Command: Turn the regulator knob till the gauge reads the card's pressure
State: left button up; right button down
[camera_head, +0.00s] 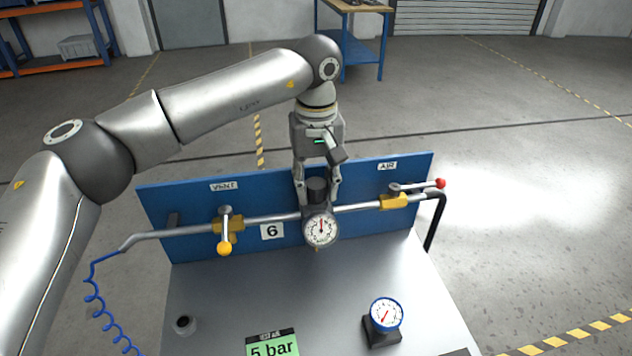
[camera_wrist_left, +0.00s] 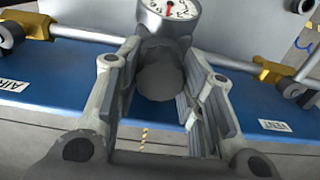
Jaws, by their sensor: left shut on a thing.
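The regulator knob (camera_head: 317,184) is a dark round cap on top of the regulator, on the pipe in front of the blue panel. My left gripper (camera_head: 318,194) comes down from above, its fingers on either side of the knob and shut on it. The wrist view also shows the knob (camera_wrist_left: 162,80) between the fingers. The regulator's gauge (camera_head: 321,230) is white with a red needle pointing about straight up; its numbers are too small to read. The green card (camera_head: 272,346) reads "5 bar" and is cut off by the lower edge. My right gripper is not in view.
A yellow-handled vent valve (camera_head: 225,247) is on the pipe at left, and a red-handled air valve (camera_head: 440,183) at right. A second gauge (camera_head: 386,314), blue-rimmed, stands on the bench at front right. A label "6" (camera_head: 272,231) is beside the regulator. The bench middle is clear.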

aim_at(316, 182)
pick_arm(q)
jog(key=shift+w+r+m, duration=0.1)
jog(key=shift+r+m, duration=0.05)
jog(key=shift+m, duration=0.15)
dwell(0.4)
jog(key=o, duration=0.8)
jog(key=shift+o, duration=1.2)
notch_tip(316, 182, up, 12)
